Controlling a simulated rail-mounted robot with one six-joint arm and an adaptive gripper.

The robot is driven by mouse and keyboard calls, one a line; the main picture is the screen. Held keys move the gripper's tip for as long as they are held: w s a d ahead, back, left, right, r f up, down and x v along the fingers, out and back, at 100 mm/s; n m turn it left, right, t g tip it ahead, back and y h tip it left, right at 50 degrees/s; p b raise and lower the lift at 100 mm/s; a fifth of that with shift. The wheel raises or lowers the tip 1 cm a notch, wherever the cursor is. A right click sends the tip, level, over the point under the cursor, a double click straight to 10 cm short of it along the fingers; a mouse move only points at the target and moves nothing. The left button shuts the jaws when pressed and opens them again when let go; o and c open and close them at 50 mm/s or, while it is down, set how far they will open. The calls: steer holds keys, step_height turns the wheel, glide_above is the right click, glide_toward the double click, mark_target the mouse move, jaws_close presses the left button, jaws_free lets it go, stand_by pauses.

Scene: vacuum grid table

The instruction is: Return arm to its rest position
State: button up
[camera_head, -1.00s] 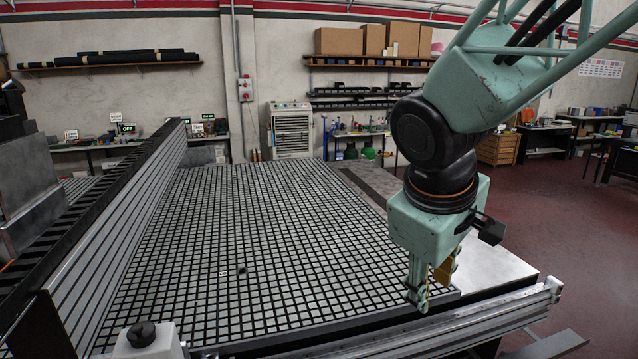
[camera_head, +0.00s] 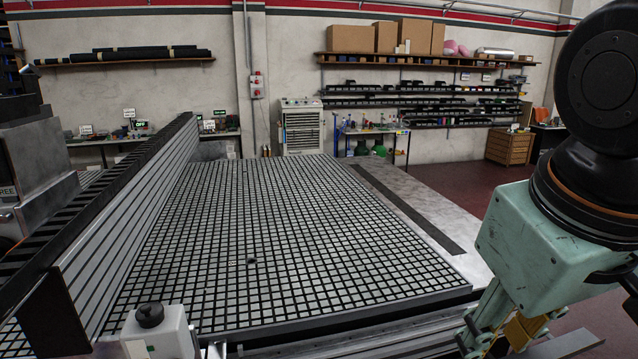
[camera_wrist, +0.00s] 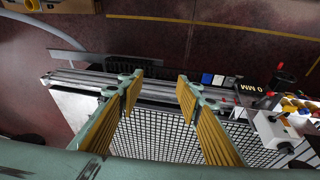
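My gripper (camera_head: 497,335) is at the lower right of the head view, past the front right corner of the grid table (camera_head: 300,240). It is tilted, and its lower part is cut off by the frame edge. In the wrist view my gripper (camera_wrist: 157,90) shows two yellow-padded fingers spread apart with nothing between them. Below and between the fingers, the table's grid (camera_wrist: 155,135) and its front rail show. The grid surface is bare in the head view, apart from a small dark spot.
A slatted fence (camera_head: 130,220) runs along the table's left side. A grey box with a black knob (camera_head: 158,335) stands at the front edge. A grey cabinet (camera_head: 301,128) and shelves (camera_head: 420,100) are at the back wall. Red floor (camera_head: 600,320) is open at the right.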

steer(key=s+a+f+m+y+b, duration=0.1)
steer(key=s, duration=0.5)
steer(key=shift+s+a+m, duration=0.3)
steer(key=shift+a+m, duration=0.1)
